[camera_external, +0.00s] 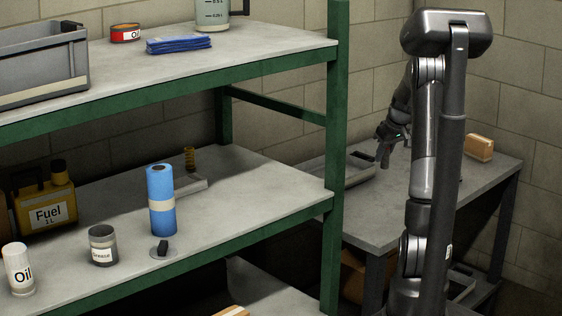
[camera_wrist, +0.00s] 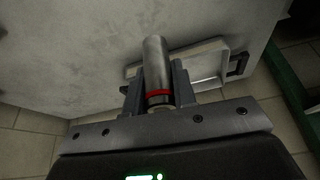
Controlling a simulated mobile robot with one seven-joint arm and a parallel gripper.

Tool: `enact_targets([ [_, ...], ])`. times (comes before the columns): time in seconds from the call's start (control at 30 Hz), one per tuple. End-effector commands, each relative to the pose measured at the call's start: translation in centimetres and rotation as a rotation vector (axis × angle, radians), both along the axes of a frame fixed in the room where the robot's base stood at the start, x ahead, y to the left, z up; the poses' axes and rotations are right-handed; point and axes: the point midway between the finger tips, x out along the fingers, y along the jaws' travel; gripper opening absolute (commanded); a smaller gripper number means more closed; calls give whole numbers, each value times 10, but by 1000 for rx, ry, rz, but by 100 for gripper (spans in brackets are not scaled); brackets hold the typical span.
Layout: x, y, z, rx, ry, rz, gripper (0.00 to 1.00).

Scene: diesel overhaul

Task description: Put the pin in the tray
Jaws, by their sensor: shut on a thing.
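The pin (camera_wrist: 154,55) is a metallic cylinder with a red band. It stands between the fingers of my gripper (camera_wrist: 158,82), which is shut on it, in the wrist view. The tray (camera_wrist: 211,54) is light grey with a black handle and lies beyond the fingers, partly hidden by them and the pin. In the external view the tray (camera_external: 314,173) sits on the side table, against the wall. My gripper (camera_external: 386,153) is over that table, to the right of the tray's middle. The pin is too small to make out clearly there.
The grey side table (camera_external: 400,215) has free room in front of the tray. A brown box (camera_external: 479,147) stands at its back right. The green shelf post (camera_external: 334,150) rises beside the tray at left. The shelf holds a blue roll (camera_external: 161,185) and several containers.

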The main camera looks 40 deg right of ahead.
Motion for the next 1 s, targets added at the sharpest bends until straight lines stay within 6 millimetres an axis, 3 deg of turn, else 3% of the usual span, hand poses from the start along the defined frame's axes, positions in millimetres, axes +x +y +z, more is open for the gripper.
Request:
enact_targets([
  [0.3,64,-67,4,-1,1,-82,0],
  [0.53,90,-99,4,-1,-3,-138,0],
  [0.77,113,-96,-7,1,-3,-149,0],
  [1.0,162,-71,-41,1,-2,-148,0],
])
